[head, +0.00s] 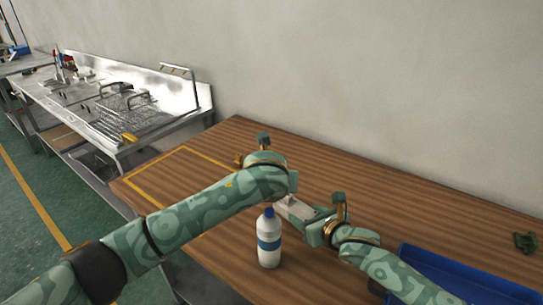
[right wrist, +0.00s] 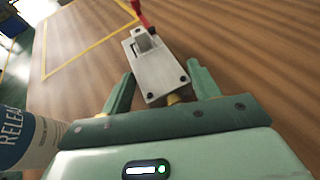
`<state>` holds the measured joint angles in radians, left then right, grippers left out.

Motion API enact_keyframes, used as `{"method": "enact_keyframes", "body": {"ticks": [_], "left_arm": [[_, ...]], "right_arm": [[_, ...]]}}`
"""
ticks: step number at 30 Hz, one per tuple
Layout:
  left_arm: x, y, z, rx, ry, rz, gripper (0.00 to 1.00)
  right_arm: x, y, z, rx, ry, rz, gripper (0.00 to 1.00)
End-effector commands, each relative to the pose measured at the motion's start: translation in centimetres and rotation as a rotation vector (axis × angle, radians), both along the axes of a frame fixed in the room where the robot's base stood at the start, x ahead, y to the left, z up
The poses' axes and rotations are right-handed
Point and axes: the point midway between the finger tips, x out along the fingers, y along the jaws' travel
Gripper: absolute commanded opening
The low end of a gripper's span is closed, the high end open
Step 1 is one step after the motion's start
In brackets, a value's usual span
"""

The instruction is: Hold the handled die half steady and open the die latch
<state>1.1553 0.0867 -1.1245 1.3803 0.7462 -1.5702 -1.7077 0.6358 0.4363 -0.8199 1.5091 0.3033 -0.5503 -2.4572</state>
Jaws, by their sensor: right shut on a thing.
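The die (head: 294,208) is a small grey metal block on the wooden table, partly hidden by my left arm in the head view. In the right wrist view the die (right wrist: 155,72) shows dark screws, a raised grey latch piece (right wrist: 146,43) on its far end and a red part (right wrist: 138,10) beyond it. My right gripper (head: 300,214) is shut on the die's near end, a finger on each side. Brass-coloured bits show under that end. My left gripper's wrist (head: 266,165) is above and behind the die; its fingers are hidden.
A white bottle with a blue cap (head: 269,240) stands close in front of the die. A blue tray (head: 450,275) is at the right, with a small green object (head: 525,242) behind it. A yellow outline (head: 150,197) marks the table's left part. A metal sink bench (head: 130,110) stands beyond.

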Motion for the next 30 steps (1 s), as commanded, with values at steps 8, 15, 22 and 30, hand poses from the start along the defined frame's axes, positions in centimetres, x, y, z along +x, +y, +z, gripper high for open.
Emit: {"method": "enact_keyframes", "body": {"ticks": [8,15,22,30], "left_arm": [[0.0,0.0,0.0,0.0,0.0,0.0,0.0],[0.0,0.0,0.0,0.0,0.0,0.0,0.0],[0.0,0.0,0.0,0.0,0.0,0.0,0.0],[0.0,0.0,0.0,0.0,0.0,0.0,0.0]], "right_arm": [[0.0,-0.3,-0.2,-0.008,0.003,-0.004,0.78],[0.0,-0.1,-0.1,-0.005,0.001,-0.002,0.86],[-1.2,-0.8,0.4,-0.006,0.001,-0.001,0.86],[-6.3,-3.3,2.7,-0.008,0.001,0.0,0.86]]}}
